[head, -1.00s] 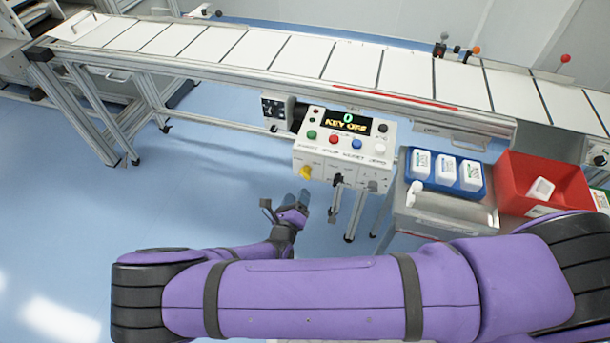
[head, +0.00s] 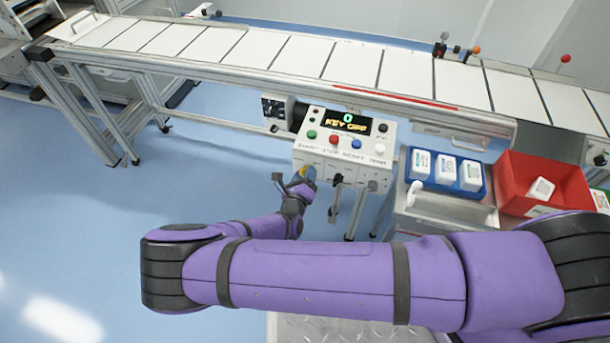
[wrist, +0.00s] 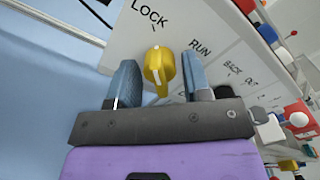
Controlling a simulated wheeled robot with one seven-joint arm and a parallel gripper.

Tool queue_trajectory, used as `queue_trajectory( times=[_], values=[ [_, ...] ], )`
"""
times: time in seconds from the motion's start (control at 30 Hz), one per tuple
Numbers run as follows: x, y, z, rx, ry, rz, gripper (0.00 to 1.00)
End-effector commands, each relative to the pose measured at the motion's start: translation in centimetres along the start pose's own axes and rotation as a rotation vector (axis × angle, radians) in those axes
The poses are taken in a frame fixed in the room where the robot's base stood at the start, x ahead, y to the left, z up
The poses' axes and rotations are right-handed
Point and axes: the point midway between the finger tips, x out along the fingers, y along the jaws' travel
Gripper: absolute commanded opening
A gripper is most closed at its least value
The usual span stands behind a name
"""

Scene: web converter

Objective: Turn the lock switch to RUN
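The yellow lock switch (wrist: 159,66) is on the white control box (head: 330,151), with its knob lined up towards the printed word LOCK in the wrist view. The word RUN is printed to its right. My gripper (wrist: 161,80) is open, with one blue-grey finger on each side of the yellow knob and a small gap visible on both sides. In the head view my gripper (head: 296,184) is at the box's lower left front and mostly hides the knob. The display (head: 347,122) reads KEY OFF under a green 0.
Red, green, blue and white buttons sit on the box top. A black part (head: 336,182) hangs at the box front, right of my gripper. A cart with a blue tray (head: 436,186) and a red bin (head: 509,172) stands to the right. Open floor lies left.

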Motion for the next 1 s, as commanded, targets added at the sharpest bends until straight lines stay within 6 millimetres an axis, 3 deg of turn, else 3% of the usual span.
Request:
queue_trajectory(
  times=[0.03,0.13,0.17,0.57,1.0],
  values=[
    [-0.01,0.0,0.0,0.0,0.0,0.0,0.33],
    [-0.01,0.0,0.01,0.0,0.0,0.0,0.1],
    [-0.01,0.0,0.01,0.0,0.0,0.0,0.08],
    [0.0,0.01,0.04,0.069,0.0,0.0,0.08],
    [0.03,0.08,0.06,0.423,0.001,-0.001,0.08]
  ],
)
